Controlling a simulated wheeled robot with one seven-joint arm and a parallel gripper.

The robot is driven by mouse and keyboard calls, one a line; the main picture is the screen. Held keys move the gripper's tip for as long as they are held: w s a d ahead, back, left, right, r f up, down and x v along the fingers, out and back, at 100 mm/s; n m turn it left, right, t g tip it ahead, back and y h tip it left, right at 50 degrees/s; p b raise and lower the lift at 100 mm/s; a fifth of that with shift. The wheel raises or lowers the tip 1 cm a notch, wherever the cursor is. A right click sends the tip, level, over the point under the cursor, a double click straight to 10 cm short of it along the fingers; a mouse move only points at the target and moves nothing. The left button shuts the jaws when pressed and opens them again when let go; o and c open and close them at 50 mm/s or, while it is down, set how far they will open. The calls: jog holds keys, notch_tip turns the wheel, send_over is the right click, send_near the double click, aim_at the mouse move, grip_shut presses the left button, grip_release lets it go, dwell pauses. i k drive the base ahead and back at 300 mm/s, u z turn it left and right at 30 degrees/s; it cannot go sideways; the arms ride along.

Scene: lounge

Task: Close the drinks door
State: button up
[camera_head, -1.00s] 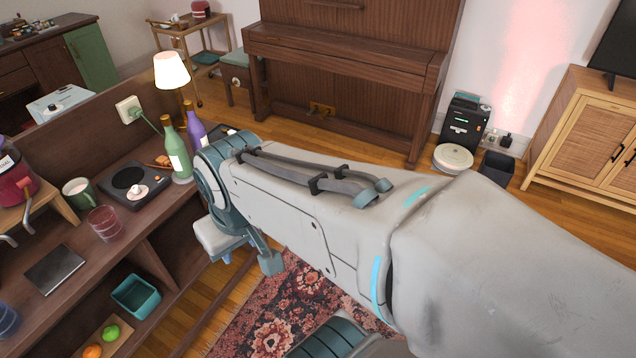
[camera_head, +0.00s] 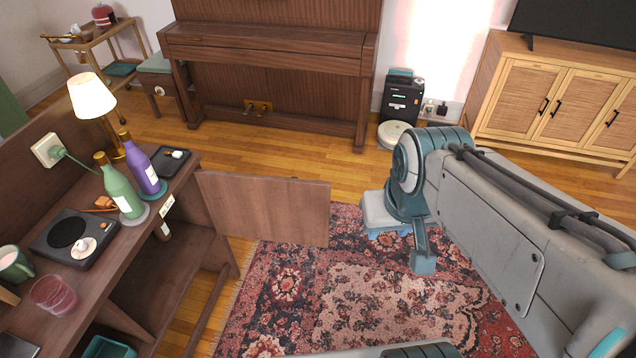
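The drinks door (camera_head: 265,208) is a flat brown wooden panel. It stands open, swung out from the right end of the long wooden counter unit (camera_head: 150,235) and reaching over the rug.
Green (camera_head: 121,190) and purple (camera_head: 142,165) bottles, a lamp (camera_head: 93,97) and a black turntable-like device (camera_head: 70,237) stand on the counter. A patterned rug (camera_head: 350,290) covers the floor.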

aim_at(265, 208)
jog(key=z, duration=0.65)
jog(key=i, duration=3.75)
jog(key=u, duration=4.5)
jog(key=i, duration=1.05)
jog(key=u, duration=0.05)
